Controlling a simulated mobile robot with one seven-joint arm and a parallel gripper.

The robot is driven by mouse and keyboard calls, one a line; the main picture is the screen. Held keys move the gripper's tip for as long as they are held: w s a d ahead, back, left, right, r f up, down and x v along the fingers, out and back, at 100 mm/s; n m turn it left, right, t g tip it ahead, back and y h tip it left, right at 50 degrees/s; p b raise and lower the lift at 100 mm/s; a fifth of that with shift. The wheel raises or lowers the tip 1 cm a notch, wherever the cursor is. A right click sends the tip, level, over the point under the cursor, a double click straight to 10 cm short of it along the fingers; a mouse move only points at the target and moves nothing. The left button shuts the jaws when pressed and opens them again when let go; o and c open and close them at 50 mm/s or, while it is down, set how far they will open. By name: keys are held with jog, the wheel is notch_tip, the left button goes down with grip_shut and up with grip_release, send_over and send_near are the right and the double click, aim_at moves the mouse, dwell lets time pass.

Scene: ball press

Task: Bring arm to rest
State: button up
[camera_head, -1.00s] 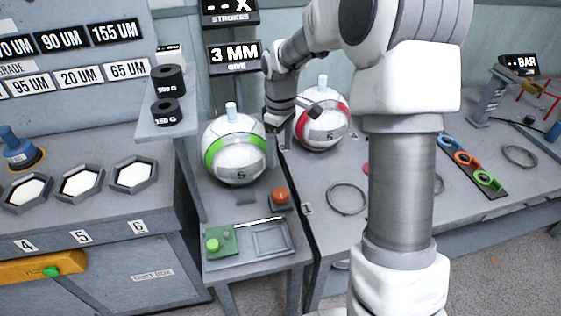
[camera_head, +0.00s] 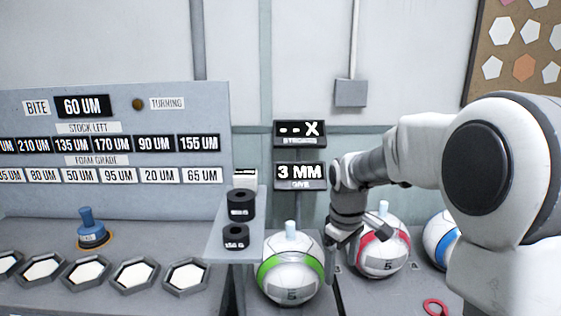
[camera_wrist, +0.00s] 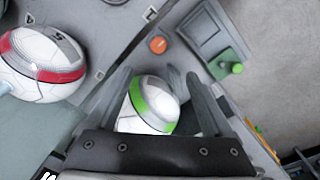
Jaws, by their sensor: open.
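My gripper (camera_head: 352,240) hangs pointing down between the green-striped ball (camera_head: 291,279) and the red-striped ball (camera_head: 378,246). In the wrist view my gripper (camera_wrist: 155,85) has its two fingers wide apart. The green-striped ball (camera_wrist: 150,100) shows below and between the fingers, clear of them as far as I can tell. The red-striped ball (camera_wrist: 42,62) lies at the left of the wrist view. Each ball carries a pale peg on top in the head view. The gripper holds nothing.
Black weights (camera_head: 240,206) stand on a shelf left of the green-striped ball. A blue-striped ball (camera_head: 440,240) is partly behind my arm. Hexagonal pads (camera_head: 134,275) line the left bench. An orange button (camera_wrist: 158,45) and a green button (camera_wrist: 236,69) show in the wrist view.

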jog(key=s+r+m+t+p, duration=0.2)
jog(key=s+r+m, duration=0.2)
jog(key=s+r, duration=0.3)
jog(key=s+r+m+t+p, duration=0.2)
jog(key=s+r, duration=0.6)
jog(key=s, duration=0.8)
jog(key=shift+a+m+t+p, duration=0.15)
jog(key=shift+m+t+p, duration=0.25)
jog(key=shift+m+p, duration=0.45)
